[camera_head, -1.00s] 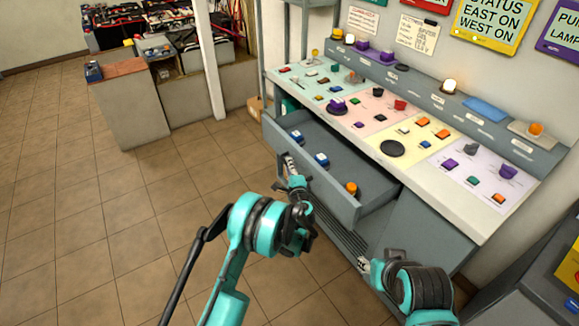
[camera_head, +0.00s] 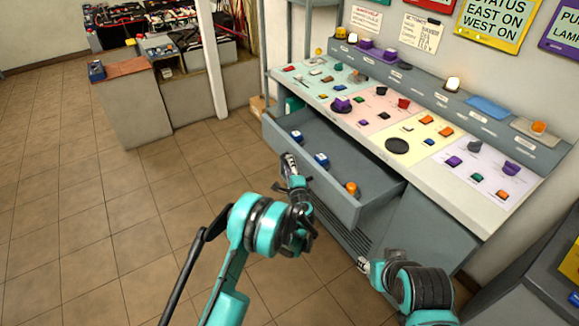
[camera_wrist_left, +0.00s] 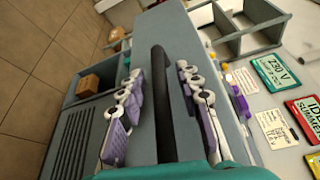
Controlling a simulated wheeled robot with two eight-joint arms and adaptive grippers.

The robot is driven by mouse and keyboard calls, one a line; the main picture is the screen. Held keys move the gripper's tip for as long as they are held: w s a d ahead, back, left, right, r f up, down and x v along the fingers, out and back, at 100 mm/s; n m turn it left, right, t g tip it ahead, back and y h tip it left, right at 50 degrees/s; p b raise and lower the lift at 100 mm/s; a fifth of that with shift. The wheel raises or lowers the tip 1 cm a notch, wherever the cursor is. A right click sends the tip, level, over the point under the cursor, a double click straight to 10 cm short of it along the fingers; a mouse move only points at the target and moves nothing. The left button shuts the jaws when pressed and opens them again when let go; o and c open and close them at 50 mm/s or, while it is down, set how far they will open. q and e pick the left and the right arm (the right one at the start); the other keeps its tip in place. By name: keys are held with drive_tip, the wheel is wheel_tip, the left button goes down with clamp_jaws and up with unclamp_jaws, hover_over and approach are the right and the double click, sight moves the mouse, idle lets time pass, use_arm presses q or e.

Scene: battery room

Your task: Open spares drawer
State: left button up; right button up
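The grey spares drawer (camera_head: 325,187) is pulled out from under the control desk, at the centre of the head view. Inside it are two blue-and-white parts (camera_head: 297,136) (camera_head: 321,160) and an orange part (camera_head: 351,188). My left gripper (camera_head: 289,166) is at the drawer's front. In the left wrist view the black bar handle (camera_wrist_left: 163,100) runs between the purple-padded fingers of this gripper (camera_wrist_left: 164,112). The fingers are spread, with a gap on each side of the bar.
The control desk (camera_head: 400,140) with buttons and knobs stands above the drawer. A vented grey panel (camera_wrist_left: 70,145) lies beside it in the wrist view. A bench with batteries (camera_head: 165,60) stands at the back left. The tiled floor (camera_head: 90,210) on the left is clear.

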use_arm(q)
drive_tip(key=v, duration=1.2)
drive_tip(key=s+a+r+n+g, duration=0.6)
drive_tip(key=s+a+r+n, duration=0.4)
drive_tip(key=a+r, duration=0.4)
drive_tip(key=s+a+n+g+h, duration=0.1)
drive_tip(key=s+n+h, duration=0.1)
drive_tip(key=s, duration=1)
drive_tip(key=s+a+f+n+g+h, duration=0.1)
drive_tip(key=s+n, duration=0.4)
drive_tip(key=s, duration=0.6)
drive_tip(key=shift+s+f+g+h, duration=0.35)
drive_tip(key=shift+g+h, duration=0.25)
drive_tip(key=shift+g, duration=0.1)
